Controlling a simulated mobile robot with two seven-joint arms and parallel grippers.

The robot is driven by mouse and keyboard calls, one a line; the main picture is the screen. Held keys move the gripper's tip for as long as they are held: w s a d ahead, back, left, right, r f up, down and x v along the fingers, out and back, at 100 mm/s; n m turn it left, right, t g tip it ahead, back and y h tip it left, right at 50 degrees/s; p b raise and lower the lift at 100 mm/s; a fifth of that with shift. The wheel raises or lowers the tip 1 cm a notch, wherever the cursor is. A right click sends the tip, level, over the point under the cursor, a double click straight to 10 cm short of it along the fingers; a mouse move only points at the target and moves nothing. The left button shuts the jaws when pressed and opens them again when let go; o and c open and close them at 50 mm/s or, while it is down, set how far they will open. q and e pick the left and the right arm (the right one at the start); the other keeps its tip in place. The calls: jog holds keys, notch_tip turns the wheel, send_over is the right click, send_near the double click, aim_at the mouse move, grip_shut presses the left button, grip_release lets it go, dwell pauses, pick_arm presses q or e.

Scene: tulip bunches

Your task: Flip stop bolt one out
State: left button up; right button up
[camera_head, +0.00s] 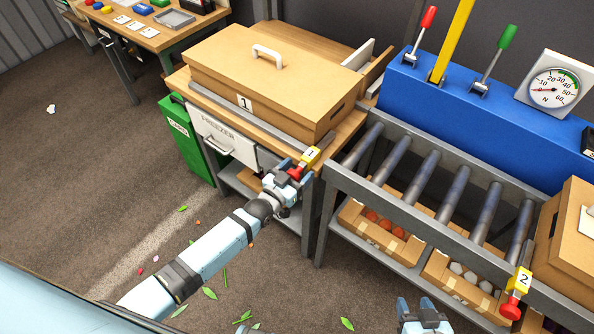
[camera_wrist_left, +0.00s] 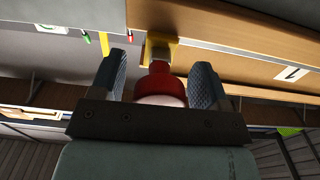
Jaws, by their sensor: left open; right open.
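Stop bolt one is a red knob (camera_head: 295,173) on a yellow block marked 1 (camera_head: 311,156), at the bench's front right corner. My left gripper (camera_head: 289,170) is at this knob. In the left wrist view the red knob (camera_wrist_left: 160,86) lies between the two open fingers, with a gap on each side, and the yellow block (camera_wrist_left: 161,50) is behind it. My right gripper (camera_head: 424,318) is open and empty at the bottom edge of the head view. A second red knob (camera_head: 511,307) hangs below a yellow block marked 2 (camera_head: 523,281) at the right.
A cardboard box marked 1 (camera_head: 262,88) with a white handle stands on the bench above the freezer drawer (camera_head: 222,136). The roller conveyor (camera_head: 425,179) runs right of it, with boxes below. A blue console (camera_head: 457,96) with levers stands behind. Leaves lie on the floor.

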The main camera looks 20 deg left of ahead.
pick_arm(q)
jog(key=shift+c, duration=0.3)
jog(key=shift+s, duration=0.1)
jog(key=c, duration=1.2)
jog(key=p+v, duration=0.4)
jog(key=v, duration=0.6)
jog(key=shift+s, duration=0.35)
jog(key=o, duration=1.2)
jog(key=shift+a+f, duration=0.1)
jog(key=shift+a, duration=0.05)
jog(key=shift+o, duration=0.3)
jog(key=shift+s, duration=0.15)
